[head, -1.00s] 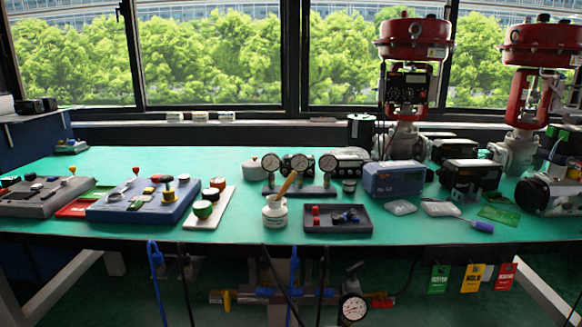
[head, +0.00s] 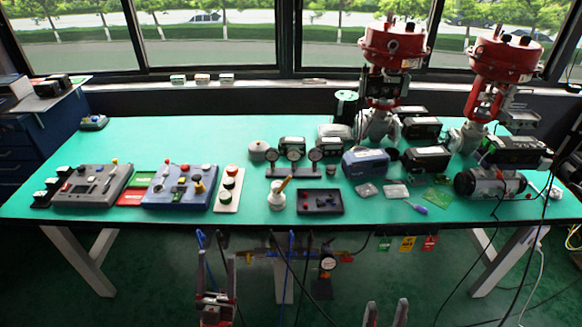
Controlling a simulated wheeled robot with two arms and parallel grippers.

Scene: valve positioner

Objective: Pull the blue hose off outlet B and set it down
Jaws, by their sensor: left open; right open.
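One blue hose (head: 201,239) hangs under the front table edge, at left of centre in the head view, just behind my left gripper. Another blue length (head: 290,245) hangs nearer the middle. I cannot tell which one is on outlet B, and no outlet label can be read. My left gripper (head: 217,258) is open and empty, its two fingers pointing up in front of the table edge. My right gripper (head: 387,306) is open at the bottom edge, and only its fingertips show. It is apart from the hoses.
Piping with a gauge (head: 327,263) hangs below the green bench (head: 130,142). Dark hoses cross in front of it. Green, yellow and red tags (head: 407,243) hang to the right. Control panels, a white bottle (head: 277,197) and a dark tray (head: 343,204) stand on the bench.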

